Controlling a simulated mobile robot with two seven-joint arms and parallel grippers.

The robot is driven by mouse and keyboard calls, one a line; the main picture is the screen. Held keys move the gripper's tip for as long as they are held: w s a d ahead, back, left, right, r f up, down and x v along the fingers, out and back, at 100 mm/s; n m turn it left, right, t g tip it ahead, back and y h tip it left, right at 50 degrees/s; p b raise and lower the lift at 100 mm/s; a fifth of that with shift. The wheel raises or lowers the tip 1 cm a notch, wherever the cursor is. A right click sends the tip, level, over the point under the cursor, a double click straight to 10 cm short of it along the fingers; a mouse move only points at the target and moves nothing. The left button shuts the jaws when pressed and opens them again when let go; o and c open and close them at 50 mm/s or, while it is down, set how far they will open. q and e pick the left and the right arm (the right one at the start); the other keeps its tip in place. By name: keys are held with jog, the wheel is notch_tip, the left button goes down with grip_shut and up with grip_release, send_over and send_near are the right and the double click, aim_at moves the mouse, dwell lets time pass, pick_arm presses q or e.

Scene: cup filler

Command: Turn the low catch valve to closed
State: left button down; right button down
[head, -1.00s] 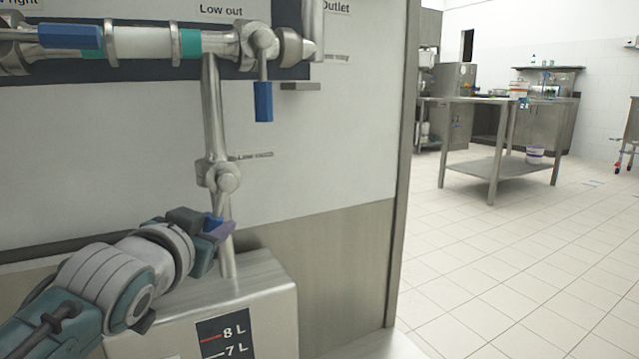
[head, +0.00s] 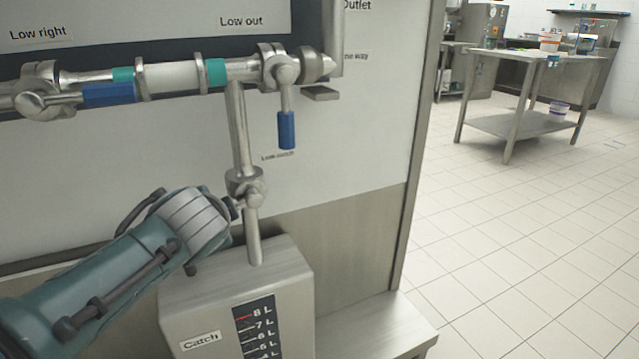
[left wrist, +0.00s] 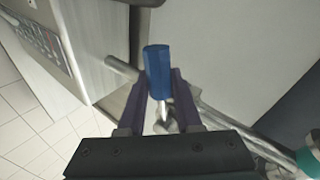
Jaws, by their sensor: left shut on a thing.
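The low catch valve (head: 245,185) is a metal body on the vertical pipe below the horizontal line, under a small label. Its blue handle (left wrist: 157,62) shows in the left wrist view between the two dark purple fingers of my left gripper (left wrist: 160,85), which is shut on it. A short metal stem joins the handle to the valve body (left wrist: 166,127). In the head view my left wrist is just left of the valve and hides the handle and fingers. My right gripper is in neither view.
The steel catch tank (head: 190,290) with a litre scale stands below the pipe (head: 252,240). Above are the low right handle (head: 108,94), lying along the line, and the low out handle (head: 286,130), hanging down. Open tiled floor and a steel table (head: 520,125) are at right.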

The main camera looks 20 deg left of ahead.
pick_arm(q)
jog(key=shift+s+a+r+m+g+y+p, duration=0.1)
jog(key=shift+r+m+g+y+p, duration=0.6)
jog(key=shift+r+m+g, duration=0.25)
jog(key=shift+r, duration=0.1)
jog(key=c, duration=0.6)
grip_release()
jog(key=shift+s+d+r+p, duration=0.15)
jog(key=shift+d+r+p, duration=0.05)
jog(key=shift+p, duration=0.1)
jog(key=p+v, duration=0.4)
jog(key=v, duration=0.5)
jog(key=shift+s+d, duration=0.1)
jog(key=shift+s, duration=0.05)
